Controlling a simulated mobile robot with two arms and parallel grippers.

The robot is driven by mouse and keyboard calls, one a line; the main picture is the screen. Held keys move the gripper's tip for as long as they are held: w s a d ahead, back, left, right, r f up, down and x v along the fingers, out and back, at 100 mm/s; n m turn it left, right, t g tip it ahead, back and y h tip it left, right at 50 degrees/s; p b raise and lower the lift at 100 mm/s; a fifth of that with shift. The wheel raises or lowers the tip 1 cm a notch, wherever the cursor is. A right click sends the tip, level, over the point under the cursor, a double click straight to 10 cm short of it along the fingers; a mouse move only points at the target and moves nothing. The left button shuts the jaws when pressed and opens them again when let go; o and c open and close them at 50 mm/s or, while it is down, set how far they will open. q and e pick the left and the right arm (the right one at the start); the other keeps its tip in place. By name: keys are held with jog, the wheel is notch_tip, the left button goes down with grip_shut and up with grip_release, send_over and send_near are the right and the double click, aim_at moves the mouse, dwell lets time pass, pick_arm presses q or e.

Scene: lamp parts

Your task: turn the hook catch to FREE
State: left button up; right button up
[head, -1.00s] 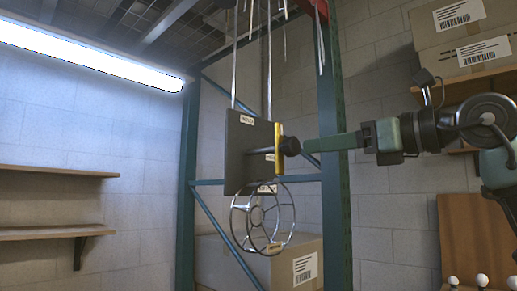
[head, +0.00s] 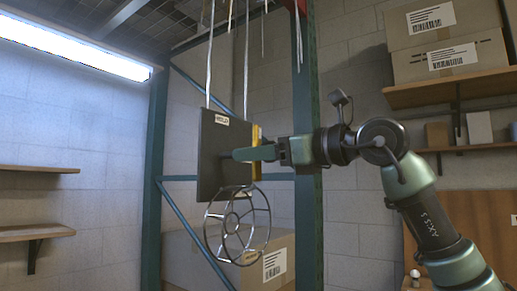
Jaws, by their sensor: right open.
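A dark square plate (head: 211,165) hangs from two thin straps. A small white label (head: 222,119) sits near its top edge; its print is too small to read surely. A yellow bar (head: 256,135) stands upright at the plate's right side. My right gripper (head: 240,154) reaches in from the right, in front of the plate and across the bar. Its jaws are open around the catch area, and contact cannot be told. The catch's dark rod and knob are hidden behind the gripper, so its setting cannot be read. My left gripper is out of view.
A round wire cage (head: 237,225) hangs just below the plate. A teal rack post (head: 307,200) stands close behind my right arm. A cardboard box (head: 274,262) is below. Wooden shelves (head: 37,231) are on the left wall; boxes (head: 450,58) stand on a shelf at right.

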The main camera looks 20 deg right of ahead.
jog(key=shift+s, duration=0.1)
jog(key=shift+s+d, duration=0.1)
jog(key=shift+d, duration=0.05)
jog(key=shift+c, duration=0.6)
grip_shut()
jog(key=shift+d+r+m+b, duration=0.1)
jog(key=shift+m+b, duration=3)
jog(key=shift+m, duration=5.8)
